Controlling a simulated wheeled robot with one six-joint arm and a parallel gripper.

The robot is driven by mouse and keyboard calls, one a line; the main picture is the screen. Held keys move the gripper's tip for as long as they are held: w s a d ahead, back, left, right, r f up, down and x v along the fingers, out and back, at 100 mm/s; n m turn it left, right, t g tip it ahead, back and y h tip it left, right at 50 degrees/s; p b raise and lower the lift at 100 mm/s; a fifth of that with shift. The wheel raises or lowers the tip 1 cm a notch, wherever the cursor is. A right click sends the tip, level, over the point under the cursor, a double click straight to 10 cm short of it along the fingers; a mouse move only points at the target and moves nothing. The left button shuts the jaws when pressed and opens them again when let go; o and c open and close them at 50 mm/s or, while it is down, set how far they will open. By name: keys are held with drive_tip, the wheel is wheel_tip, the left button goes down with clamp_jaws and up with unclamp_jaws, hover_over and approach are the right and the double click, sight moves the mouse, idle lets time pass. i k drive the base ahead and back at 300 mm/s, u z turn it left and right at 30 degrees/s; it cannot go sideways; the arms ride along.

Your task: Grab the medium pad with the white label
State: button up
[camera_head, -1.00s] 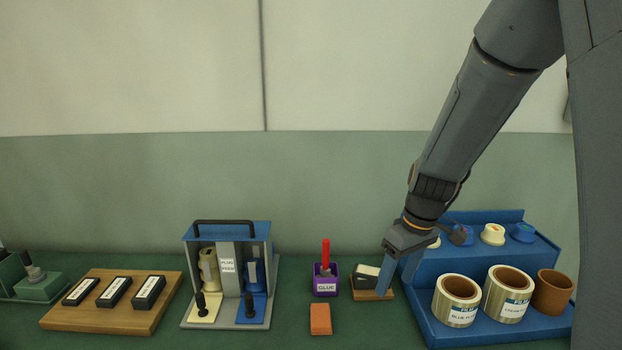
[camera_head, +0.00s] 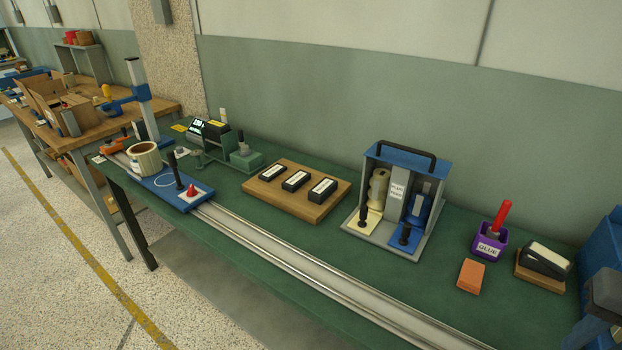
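Three black pads with white labels lie in a row on a wooden board in the middle of the green bench: a left pad (camera_head: 272,172), a middle pad (camera_head: 296,180) and a right pad (camera_head: 322,190). They look close in size, and the label print is too small to read. Another black piece with a white top (camera_head: 546,260) sits on a small wooden block at the right. My gripper (camera_head: 592,335) is cut off at the lower right corner, far from the wooden board. Whether it is open or holds anything is not visible.
A blue-and-grey handled stand (camera_head: 436,232), a purple glue cup (camera_head: 489,243) and an orange block (camera_head: 470,276) stand between the wooden board (camera_head: 297,211) and my gripper. A metal rail (camera_head: 300,265) runs along the bench's front. A tape roll (camera_head: 146,160) and devices stand left.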

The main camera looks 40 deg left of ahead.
sight(297, 181)
drive_tip(key=k, duration=0.45)
drive_tip(key=u, duration=1.15)
drive_tip(key=i, duration=0.3)
drive_tip(key=u, duration=0.8)
drive_tip(key=k, duration=0.55)
drive_tip(key=u, duration=0.95)
drive_tip(key=k, duration=0.8)
drive_tip(key=u, duration=0.55)
drive_tip(key=i, duration=1.55)
drive_tip(key=z, duration=0.5)
drive_tip(key=i, duration=1.5)
drive_tip(key=z, duration=1.5)
drive_tip(key=i, duration=0.85)
drive_tip(key=z, duration=0.95)
